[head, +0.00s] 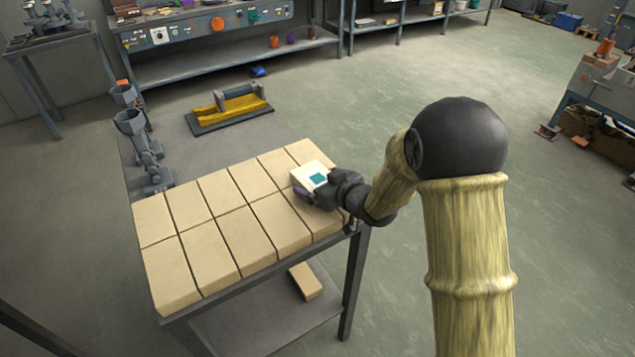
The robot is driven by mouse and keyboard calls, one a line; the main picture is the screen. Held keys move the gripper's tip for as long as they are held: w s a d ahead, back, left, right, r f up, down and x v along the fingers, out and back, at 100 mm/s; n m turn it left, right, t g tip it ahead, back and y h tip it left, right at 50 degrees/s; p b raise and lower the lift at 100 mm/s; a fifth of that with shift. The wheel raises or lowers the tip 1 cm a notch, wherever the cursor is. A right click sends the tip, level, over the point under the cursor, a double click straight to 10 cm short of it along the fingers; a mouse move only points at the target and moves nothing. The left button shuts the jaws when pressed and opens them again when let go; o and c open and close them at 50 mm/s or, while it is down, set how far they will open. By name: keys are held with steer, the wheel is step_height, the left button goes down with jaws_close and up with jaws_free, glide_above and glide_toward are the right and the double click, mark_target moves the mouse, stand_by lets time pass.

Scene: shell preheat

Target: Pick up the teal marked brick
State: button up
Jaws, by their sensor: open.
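The teal marked brick (307,171) is a pale cream block with a teal square on its top face. It sits at the right end of the tan brick layer on the table, and its top looks higher than the tan bricks. My gripper (318,190) is open at the brick's near right side, with its dark fingers close around that end. The fingers hide part of the brick's near side, and I cannot tell whether they touch it.
Tan bricks (208,248) cover the table top in two rows. Grey clamp-like fittings (140,140) stand behind its far left corner. A yellow-and-grey tool (235,104) lies beyond the bricks. A loose brick (306,281) rests on the lower shelf.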

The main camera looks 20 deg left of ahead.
mark_target(321, 182)
steer(key=shift+c, duration=0.2)
steer(key=c, duration=1.2)
steer(key=shift+o, duration=0.2)
steer(key=shift+r, duration=0.1)
step_height(321, 182, up, 10)
steer(key=shift+f+p, duration=0.1)
steer(key=shift+p, duration=0.2)
